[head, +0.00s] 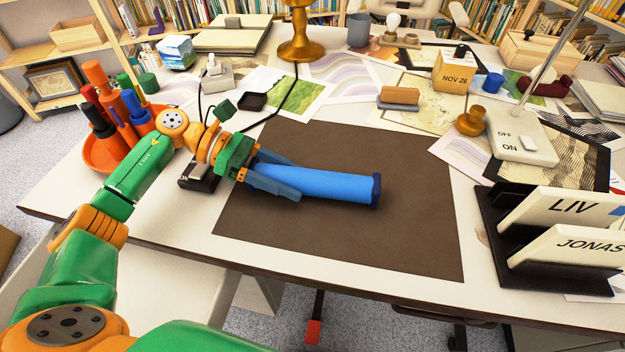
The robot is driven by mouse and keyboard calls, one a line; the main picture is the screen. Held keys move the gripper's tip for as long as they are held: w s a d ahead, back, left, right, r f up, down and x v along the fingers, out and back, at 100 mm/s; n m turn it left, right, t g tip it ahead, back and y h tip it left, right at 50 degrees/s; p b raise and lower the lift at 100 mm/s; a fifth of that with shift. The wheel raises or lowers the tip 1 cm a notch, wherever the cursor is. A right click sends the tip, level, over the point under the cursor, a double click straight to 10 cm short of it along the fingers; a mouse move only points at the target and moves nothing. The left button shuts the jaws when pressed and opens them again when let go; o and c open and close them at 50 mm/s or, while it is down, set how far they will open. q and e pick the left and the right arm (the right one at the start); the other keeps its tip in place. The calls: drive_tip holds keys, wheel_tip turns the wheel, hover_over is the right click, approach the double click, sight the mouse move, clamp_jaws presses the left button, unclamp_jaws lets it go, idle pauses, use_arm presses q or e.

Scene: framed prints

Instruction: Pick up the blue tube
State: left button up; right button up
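The blue tube (335,186) lies lengthwise across the brown desk mat (400,245). It has a darker blue cap at its right end. My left gripper (290,181) is at the tube's left end, with its fingers apart along the tube's two long sides. The near finger covers part of the tube's lower left edge. The tube's left end is hidden by the gripper. I cannot tell if the fingers press on the tube. My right gripper is not in view.
An orange holder (98,155) with several coloured tubes stands left, close to my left arm. A brass lamp base (300,45) stands behind the mat. A black rack (500,240) with name signs and an ON/OFF base (520,140) stand right. The mat's front is clear.

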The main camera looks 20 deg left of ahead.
use_arm(q)
clamp_jaws()
